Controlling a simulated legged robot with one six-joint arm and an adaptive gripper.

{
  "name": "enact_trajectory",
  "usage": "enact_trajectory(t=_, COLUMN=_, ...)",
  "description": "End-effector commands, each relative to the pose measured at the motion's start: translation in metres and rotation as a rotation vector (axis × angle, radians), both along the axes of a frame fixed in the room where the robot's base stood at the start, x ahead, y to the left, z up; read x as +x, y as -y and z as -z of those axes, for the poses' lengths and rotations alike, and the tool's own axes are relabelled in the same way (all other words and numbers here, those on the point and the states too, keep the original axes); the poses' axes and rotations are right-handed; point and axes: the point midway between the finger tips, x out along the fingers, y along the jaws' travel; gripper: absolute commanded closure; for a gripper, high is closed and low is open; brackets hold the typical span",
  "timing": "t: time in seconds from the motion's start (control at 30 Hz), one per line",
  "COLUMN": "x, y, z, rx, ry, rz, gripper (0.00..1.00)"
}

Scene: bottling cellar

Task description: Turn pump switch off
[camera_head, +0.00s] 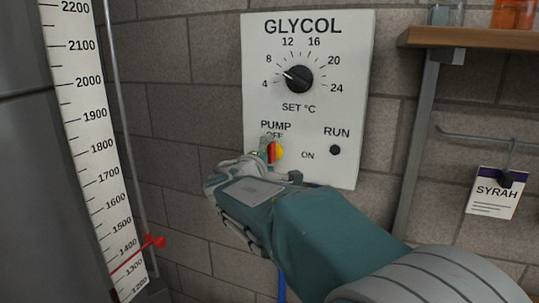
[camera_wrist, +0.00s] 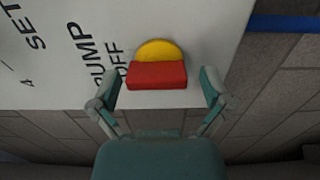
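The pump switch (camera_head: 278,153) is a yellow disc with a red handle, low on the white GLYCOL panel. In the wrist view the red handle (camera_wrist: 157,75) lies across the yellow disc (camera_wrist: 160,49), in line with the panel's vertical. The handle is upright, with the OFF label above it and ON to its right. My gripper (camera_wrist: 160,88) is open, one finger on each side of the handle, with a small gap showing on both sides. In the head view my gripper (camera_head: 276,157) partly covers the switch and the OFF label. The RUN lamp (camera_head: 335,150) is dark.
A temperature dial (camera_head: 299,79) sits above the switch on the panel (camera_head: 352,100). A tank with a scale (camera_head: 88,130) and a red marker stands left. A wooden shelf (camera_head: 475,40) and a SYRAH tag (camera_head: 495,196) on a rail are at the right.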

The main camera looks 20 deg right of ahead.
Motion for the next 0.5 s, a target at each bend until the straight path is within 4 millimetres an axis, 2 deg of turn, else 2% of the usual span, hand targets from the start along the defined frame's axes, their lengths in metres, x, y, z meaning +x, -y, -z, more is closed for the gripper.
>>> enact_trajectory(t=0.3, x=-0.003, y=-0.002, z=-0.001, rx=0.001, ry=0.003, rz=0.002, gripper=0.0)
enact_trajectory(t=0.5, x=-0.024, y=-0.025, z=-0.001, rx=0.0, ry=0.004, rz=-0.003, gripper=0.0)
